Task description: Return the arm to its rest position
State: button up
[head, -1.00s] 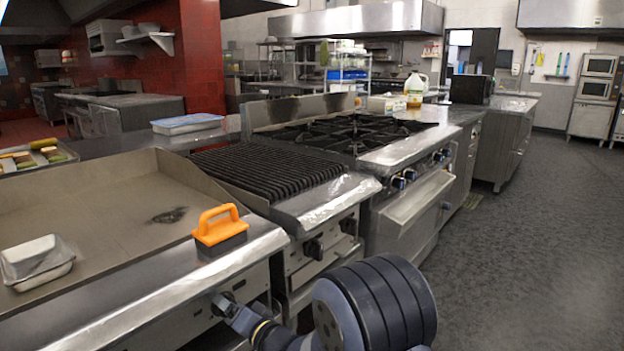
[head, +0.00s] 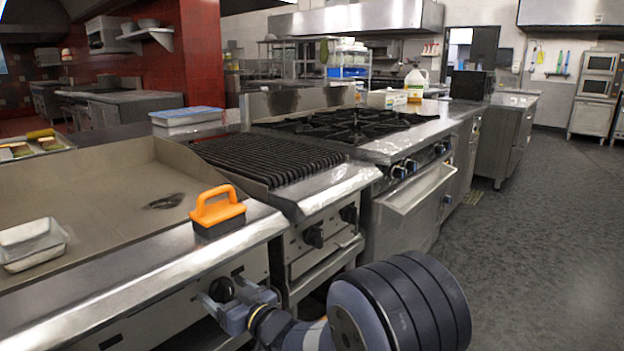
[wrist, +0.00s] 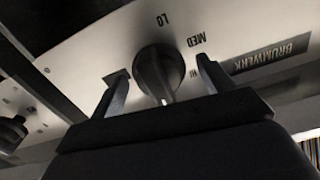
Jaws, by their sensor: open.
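My gripper (wrist: 160,92) is open in the wrist view, its two fingers apart on either side of a black control knob (wrist: 158,72). The knob sits on the griddle's front panel, which carries the marks LO and MED. I cannot tell whether the fingers touch the knob. In the head view my gripper (head: 228,300) is low at the griddle front, by the same knob (head: 222,289). My arm reaches to it from the lower right.
An orange-handled griddle brush (head: 218,212) stands on the griddle's front ledge. A metal pan (head: 33,245) lies on the griddle (head: 100,205). The chargrill (head: 270,160) and burner range (head: 350,125) follow to the right. The floor (head: 540,230) at the right is clear.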

jog(key=shift+n+b, duration=0.55)
jog(key=shift+n, duration=1.05)
jog(key=shift+s, duration=0.1)
